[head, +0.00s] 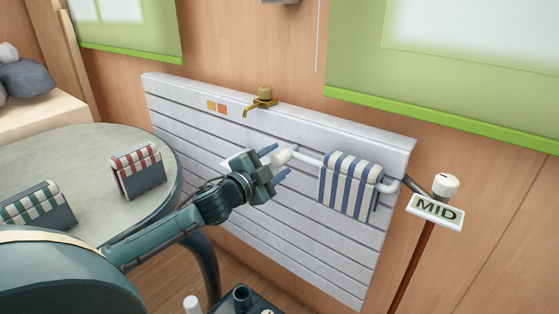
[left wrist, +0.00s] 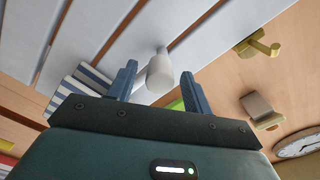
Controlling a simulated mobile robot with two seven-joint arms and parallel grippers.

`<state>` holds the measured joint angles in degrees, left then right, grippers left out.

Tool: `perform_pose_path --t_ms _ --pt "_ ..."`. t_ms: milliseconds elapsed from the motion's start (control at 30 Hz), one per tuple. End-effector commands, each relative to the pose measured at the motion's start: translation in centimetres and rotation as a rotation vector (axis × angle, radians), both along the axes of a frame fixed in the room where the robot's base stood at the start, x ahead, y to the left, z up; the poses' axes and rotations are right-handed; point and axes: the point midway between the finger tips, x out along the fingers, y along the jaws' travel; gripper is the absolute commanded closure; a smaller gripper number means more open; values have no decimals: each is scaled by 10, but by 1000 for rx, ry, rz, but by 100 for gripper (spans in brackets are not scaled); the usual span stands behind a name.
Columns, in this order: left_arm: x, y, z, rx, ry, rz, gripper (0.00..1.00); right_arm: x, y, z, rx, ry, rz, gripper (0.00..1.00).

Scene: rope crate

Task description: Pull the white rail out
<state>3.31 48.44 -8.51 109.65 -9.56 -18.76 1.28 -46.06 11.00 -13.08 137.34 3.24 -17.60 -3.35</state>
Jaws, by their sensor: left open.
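The white rail (head: 307,159) is mounted on the front of the white slatted panel (head: 200,135), with a blue-and-white striped towel (head: 347,186) hanging over it. Its left end carries a white knob (head: 282,156), which also shows in the left wrist view (left wrist: 160,74). My left gripper (head: 281,161) is open at this end. Its blue fingers lie on either side of the knob, with no clear contact in the left wrist view. The rail's right end bends back toward the panel. My right gripper is not in view.
A post with a MID sign (head: 436,210) and white valve head (head: 445,185) stands at the right. A round table (head: 90,160) with striped-cloth holders is at the left, near my arm.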

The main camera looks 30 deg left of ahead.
Motion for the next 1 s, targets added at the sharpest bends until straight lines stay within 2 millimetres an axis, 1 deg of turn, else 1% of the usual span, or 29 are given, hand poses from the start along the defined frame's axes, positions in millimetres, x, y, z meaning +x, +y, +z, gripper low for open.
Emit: perform_pose_path --t_ms 33,200,533,1000 --pt "6 0 1 -1 -2 0 50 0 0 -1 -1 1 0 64" --pt "15 -1 0 -1 -1 1 50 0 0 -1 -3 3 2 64" --pt "17 -2 0 0 1 -1 50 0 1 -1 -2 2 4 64" --pt "17 -2 0 0 0 -1 88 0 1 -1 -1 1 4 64"
